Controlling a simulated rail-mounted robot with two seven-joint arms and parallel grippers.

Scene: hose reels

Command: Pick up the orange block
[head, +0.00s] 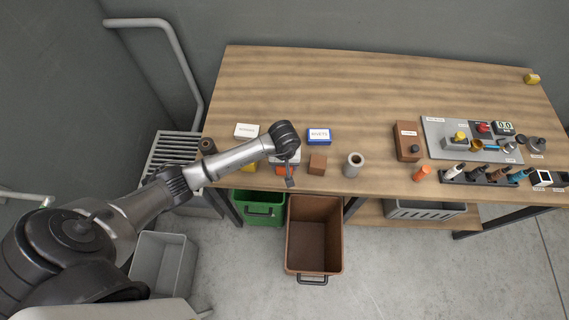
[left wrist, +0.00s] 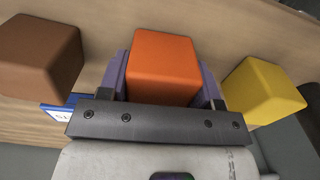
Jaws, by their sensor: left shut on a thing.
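The orange block (left wrist: 165,60) sits between the two fingers of my left gripper (left wrist: 163,78) in the left wrist view, and the gripper is shut on it. A small part of the orange block (head: 280,170) shows under my left wrist in the head view, near the front edge of the table. The arm hides most of it there. I cannot tell whether it touches the tabletop. My right gripper is not in view.
A brown block (head: 317,164) stands to the right and a yellow block (head: 248,163) to the left on the wooden table (head: 350,90). A blue-edged box (head: 319,136), a white box (head: 246,130) and a grey cylinder (head: 353,165) are near. A brown bin (head: 332,212) stands below.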

